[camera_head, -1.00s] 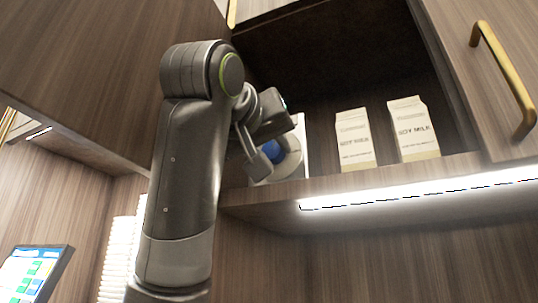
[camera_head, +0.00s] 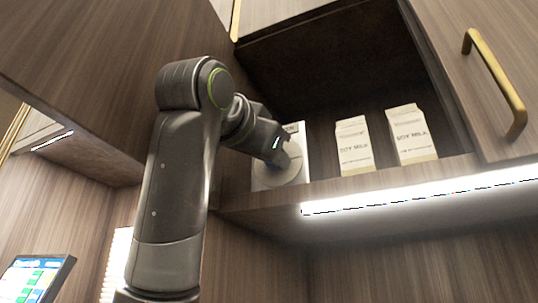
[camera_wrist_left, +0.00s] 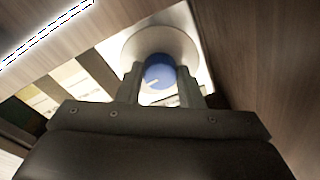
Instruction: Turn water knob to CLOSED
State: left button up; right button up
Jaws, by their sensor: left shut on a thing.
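The blue water knob (camera_wrist_left: 158,73) sits at the middle of a round pale disc (camera_wrist_left: 136,44) in the left wrist view. A short light mark shows on the knob's lower left. My left gripper (camera_wrist_left: 160,92) has one finger on each side of the knob and is shut on it. In the head view the left gripper (camera_head: 283,158) is at the disc (camera_head: 290,176) on a white panel at the left of the open cabinet, and it hides the knob. Any CLOSED label cannot be read. My right gripper is not in view.
Two soy milk cartons (camera_head: 354,146) (camera_head: 411,134) stand on the shelf right of the panel. A lit strip (camera_head: 420,192) runs under the shelf. A cabinet door with a brass handle (camera_head: 497,82) is at the right. A screen (camera_head: 36,280) is at lower left.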

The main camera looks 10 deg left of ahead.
pick_arm(q)
jog(key=shift+m, duration=0.6)
jog(key=o, duration=1)
jog(key=shift+c, duration=0.2)
jog(key=b+v, duration=0.8)
jog(key=v, duration=0.9)
jog(key=shift+s, duration=0.25)
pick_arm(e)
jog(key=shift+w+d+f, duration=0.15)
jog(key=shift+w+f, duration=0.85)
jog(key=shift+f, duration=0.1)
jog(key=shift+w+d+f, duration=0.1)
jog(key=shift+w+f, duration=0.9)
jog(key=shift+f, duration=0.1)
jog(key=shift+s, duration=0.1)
